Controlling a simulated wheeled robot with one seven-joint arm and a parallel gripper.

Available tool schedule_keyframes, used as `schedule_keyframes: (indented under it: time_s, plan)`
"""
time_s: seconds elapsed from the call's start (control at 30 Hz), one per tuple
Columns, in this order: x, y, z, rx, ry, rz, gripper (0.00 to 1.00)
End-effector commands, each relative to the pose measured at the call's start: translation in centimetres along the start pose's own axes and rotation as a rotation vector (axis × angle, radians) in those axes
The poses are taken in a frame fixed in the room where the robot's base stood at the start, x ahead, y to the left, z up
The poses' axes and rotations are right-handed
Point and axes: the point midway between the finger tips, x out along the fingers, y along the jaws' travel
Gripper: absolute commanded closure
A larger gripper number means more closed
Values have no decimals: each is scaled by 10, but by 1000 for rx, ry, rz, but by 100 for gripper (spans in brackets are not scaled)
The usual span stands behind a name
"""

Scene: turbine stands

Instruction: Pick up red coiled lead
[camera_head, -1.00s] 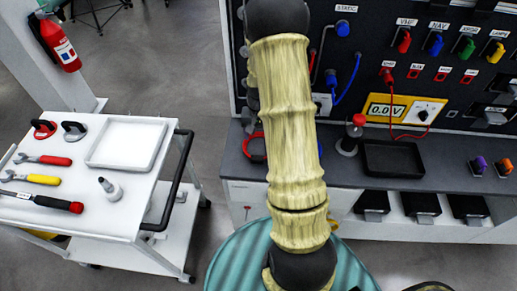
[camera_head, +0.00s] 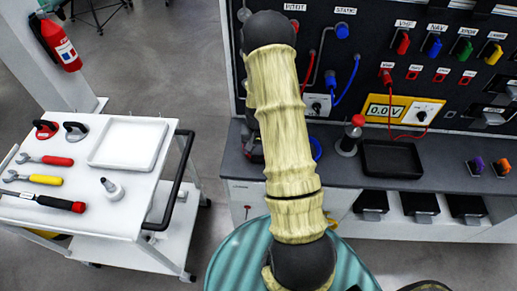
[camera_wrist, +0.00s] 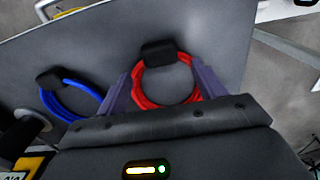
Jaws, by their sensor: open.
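The red coiled lead (camera_wrist: 166,103) lies on the dark grey bench top in the wrist view, a ring with a black tie or clip at its far side. My gripper (camera_wrist: 164,72) is open, with one purple-grey finger on each side of the red coil. The gap between fingers and coil is small, and I cannot tell whether they touch. In the head view my arm hides the red coil and most of the gripper.
A blue coiled lead (camera_wrist: 72,98) lies left of the red one; its edge shows in the head view (camera_head: 316,148). A red-topped stand (camera_head: 350,137) and a black tray (camera_head: 392,158) stand on the bench. The panel rises behind. A tool cart (camera_head: 120,185) stands left.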

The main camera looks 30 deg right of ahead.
Motion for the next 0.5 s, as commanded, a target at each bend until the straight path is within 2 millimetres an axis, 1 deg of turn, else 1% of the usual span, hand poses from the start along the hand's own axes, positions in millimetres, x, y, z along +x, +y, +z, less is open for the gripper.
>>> schedule_keyframes:
  time_s: [0.1,0.2,0.3,0.5]
  plan:
    - [16,-2,2,-1,-4,1,31]
    - [26,-2,1,-1,-2,0,31]
    - [30,-2,1,-1,-1,0,31]
    - [30,-2,1,-1,0,0,31]
